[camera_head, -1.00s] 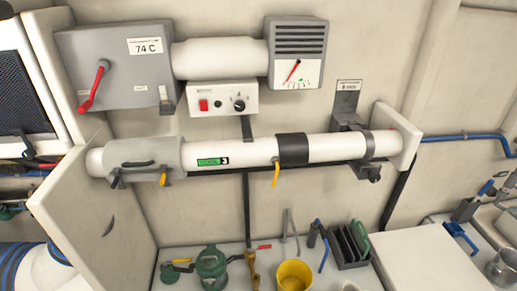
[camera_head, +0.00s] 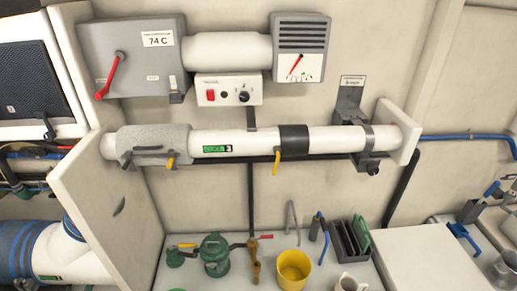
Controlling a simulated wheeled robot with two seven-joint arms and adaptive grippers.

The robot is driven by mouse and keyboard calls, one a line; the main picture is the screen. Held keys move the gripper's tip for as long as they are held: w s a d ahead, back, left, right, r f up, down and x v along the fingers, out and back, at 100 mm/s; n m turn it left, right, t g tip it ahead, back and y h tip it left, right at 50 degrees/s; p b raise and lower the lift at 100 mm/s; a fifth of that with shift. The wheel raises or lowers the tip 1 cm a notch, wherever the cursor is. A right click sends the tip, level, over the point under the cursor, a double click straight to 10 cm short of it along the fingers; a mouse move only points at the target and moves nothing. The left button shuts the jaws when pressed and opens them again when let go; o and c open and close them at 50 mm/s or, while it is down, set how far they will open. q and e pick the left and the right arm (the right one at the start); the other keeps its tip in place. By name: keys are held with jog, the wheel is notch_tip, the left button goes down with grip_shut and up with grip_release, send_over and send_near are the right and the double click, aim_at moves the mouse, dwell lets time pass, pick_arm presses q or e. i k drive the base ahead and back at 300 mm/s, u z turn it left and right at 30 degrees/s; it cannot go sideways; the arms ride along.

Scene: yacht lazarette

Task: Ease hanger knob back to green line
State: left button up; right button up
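A dark hanger bracket (camera_head: 348,103) is fixed to the wall at the right end of a long white pipe (camera_head: 335,139). A small dark knob (camera_head: 373,169) shows under the pipe there; it is too small to read its setting. A small label plate (camera_head: 352,82) sits above the bracket. A dial gauge (camera_head: 299,66) with a red needle and a small green mark is on the grey box above the pipe. I cannot make out a green line at the knob. Neither of my grippers is in view.
A grey box with a red lever (camera_head: 112,75) and a control box with a black knob (camera_head: 244,96) are on the wall. Below are a green pump (camera_head: 215,254), a yellow cup (camera_head: 293,270), a dark rack (camera_head: 350,242) and a white panel (camera_head: 425,258). Yellow handles hang under the pipe.

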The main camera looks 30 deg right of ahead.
aim_at(373, 169)
jog(key=k, duration=0.5)
jog(key=z, duration=0.65)
